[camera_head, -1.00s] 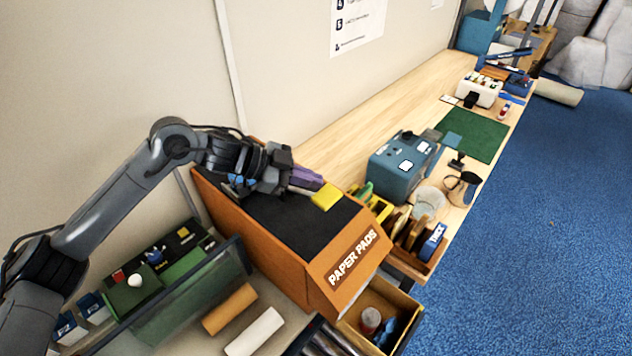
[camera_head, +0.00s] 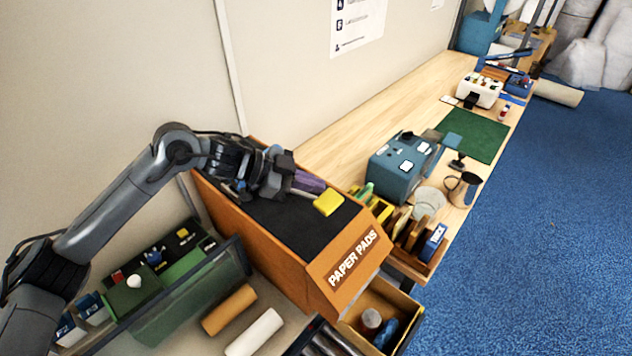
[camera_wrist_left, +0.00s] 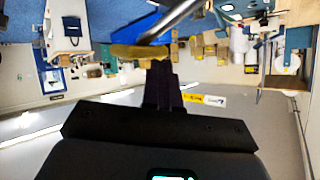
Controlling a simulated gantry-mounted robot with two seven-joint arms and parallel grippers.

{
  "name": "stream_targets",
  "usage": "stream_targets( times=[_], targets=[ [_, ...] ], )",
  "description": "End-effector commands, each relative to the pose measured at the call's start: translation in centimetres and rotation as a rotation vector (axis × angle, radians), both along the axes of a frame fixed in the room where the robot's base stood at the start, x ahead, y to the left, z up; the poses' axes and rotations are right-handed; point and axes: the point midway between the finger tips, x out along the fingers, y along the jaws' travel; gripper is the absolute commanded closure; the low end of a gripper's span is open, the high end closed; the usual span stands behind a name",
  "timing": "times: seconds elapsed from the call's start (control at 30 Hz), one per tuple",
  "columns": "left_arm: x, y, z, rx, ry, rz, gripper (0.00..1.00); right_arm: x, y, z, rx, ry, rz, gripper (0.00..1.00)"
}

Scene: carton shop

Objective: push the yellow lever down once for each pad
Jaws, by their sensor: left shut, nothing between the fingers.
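The yellow lever (camera_head: 328,203) is a flat yellow tab over the black top of the orange PAPER PADS box (camera_head: 345,270), near the lettered front end. My left gripper (camera_head: 312,184), with purple fingers, is shut and empty, with its tips right beside the tab. I cannot tell whether they touch. In the left wrist view the shut fingers (camera_wrist_left: 160,70) end close to the yellow lever (camera_wrist_left: 138,51), and a silver bar runs off from it. No separate pad can be made out at the box. My right gripper is not in view.
A teal machine (camera_head: 398,172) and a wooden rack (camera_head: 415,243) stand right of the box. An open drawer (camera_head: 385,310) juts out below it. A green tray (camera_head: 185,290) and two rolls lie left of it.

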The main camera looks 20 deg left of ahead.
Motion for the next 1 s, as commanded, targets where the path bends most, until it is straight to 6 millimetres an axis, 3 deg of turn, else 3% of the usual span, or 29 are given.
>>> stream_targets(
  times=[1.0],
  targets=[
    [-0.3,-0.67,-1.16,-0.001,0.001,-0.003,1.0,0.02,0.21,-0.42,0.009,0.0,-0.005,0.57]
  ],
)
